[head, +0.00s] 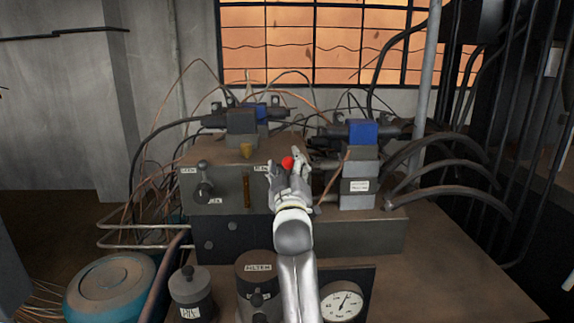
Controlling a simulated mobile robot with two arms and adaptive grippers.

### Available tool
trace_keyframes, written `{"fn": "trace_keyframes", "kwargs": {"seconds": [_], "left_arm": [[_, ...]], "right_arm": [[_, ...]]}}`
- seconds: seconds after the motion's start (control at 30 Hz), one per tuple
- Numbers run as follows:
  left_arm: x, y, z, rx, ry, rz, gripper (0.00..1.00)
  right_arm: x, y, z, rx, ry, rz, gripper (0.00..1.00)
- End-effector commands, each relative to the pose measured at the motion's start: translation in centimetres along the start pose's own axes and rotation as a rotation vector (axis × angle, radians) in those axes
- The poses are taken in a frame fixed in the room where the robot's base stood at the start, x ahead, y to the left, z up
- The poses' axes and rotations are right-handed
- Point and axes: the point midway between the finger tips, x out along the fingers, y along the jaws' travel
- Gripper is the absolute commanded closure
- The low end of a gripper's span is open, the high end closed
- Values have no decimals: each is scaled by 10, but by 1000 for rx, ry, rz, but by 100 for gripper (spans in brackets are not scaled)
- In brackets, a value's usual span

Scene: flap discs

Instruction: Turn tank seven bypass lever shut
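A red ball knob (287,162) shows at the front of the grey valve block, right of its middle. My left gripper (285,165) reaches up to it from below, with its fingers apart on either side of the knob. I cannot tell whether they touch it. The gripper hides what lies below the knob, and a white label (265,168) beside it is partly covered and unreadable. A grey lever with a round knob (202,187) stands at the block's left, between two small labels. No label naming tank seven is readable. My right gripper is not in view.
Blue-capped valves (362,132) with cables stand behind and right of the knob. A filter canister (255,278), a small labelled pot (190,290) and a dial gauge (342,302) stand in front. Thick hoses (440,185) curve at the right; the bench's right front is bare.

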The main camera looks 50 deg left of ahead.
Motion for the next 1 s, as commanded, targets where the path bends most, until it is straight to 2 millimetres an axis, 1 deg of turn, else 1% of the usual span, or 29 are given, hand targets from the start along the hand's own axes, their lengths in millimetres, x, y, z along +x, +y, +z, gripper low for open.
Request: {"fn": "trace_keyframes", "kwargs": {"seconds": [0.27,0.37,0.47,0.7,0.9,1.0], "left_arm": [[1,1,-5,4,10,2,45],[2,5,-10,3,12,3,45],[6,13,-21,3,14,4,45],[19,40,-56,1,13,4,45],[26,54,-75,1,9,3,45],[27,57,-79,3,7,2,45]], "right_arm": [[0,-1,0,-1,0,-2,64],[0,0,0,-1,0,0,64],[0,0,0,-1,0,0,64],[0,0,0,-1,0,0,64],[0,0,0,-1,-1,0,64],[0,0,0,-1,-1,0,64]]}}
